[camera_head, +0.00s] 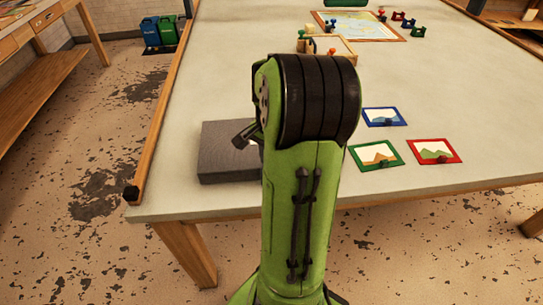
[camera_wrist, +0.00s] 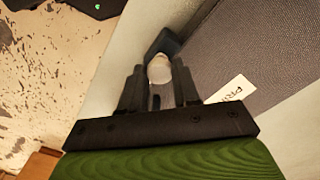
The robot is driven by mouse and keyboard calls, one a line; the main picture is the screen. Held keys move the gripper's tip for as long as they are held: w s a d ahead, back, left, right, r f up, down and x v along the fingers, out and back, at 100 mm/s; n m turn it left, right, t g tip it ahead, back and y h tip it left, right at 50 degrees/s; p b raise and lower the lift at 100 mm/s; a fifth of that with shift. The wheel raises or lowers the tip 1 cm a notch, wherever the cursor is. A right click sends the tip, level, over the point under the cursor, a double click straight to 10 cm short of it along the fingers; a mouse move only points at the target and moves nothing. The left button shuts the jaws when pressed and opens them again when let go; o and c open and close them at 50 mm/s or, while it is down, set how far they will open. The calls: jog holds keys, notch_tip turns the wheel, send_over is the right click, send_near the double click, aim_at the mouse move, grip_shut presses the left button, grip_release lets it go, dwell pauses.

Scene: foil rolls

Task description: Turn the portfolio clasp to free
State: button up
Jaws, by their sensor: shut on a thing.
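The portfolio (camera_head: 222,135) is a flat grey case lying on the table near its front left corner, partly behind my arm. In the wrist view its grey textured cover (camera_wrist: 250,45) fills the upper right. The clasp (camera_wrist: 165,42) shows at the portfolio's edge as a dark blue-grey piece with a rounded pale end. My gripper (camera_wrist: 158,85) has its dark fingers on both sides of the clasp's pale end and is shut on it. In the head view my arm hides the clasp, and I cannot make out the fingertips there.
A white label (camera_wrist: 232,90) with partly visible lettering lies by the portfolio. Small framed pictures in blue (camera_head: 384,117), green (camera_head: 377,155) and red (camera_head: 434,151) lie to the right. A wooden tray (camera_head: 330,52) and a map board (camera_head: 360,26) are farther back.

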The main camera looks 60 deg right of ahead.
dwell(0.3)
jog(key=o, duration=1.1)
jog(key=shift+c, duration=0.2)
notch_tip(320, 180, up, 16)
jog(key=p, duration=0.6)
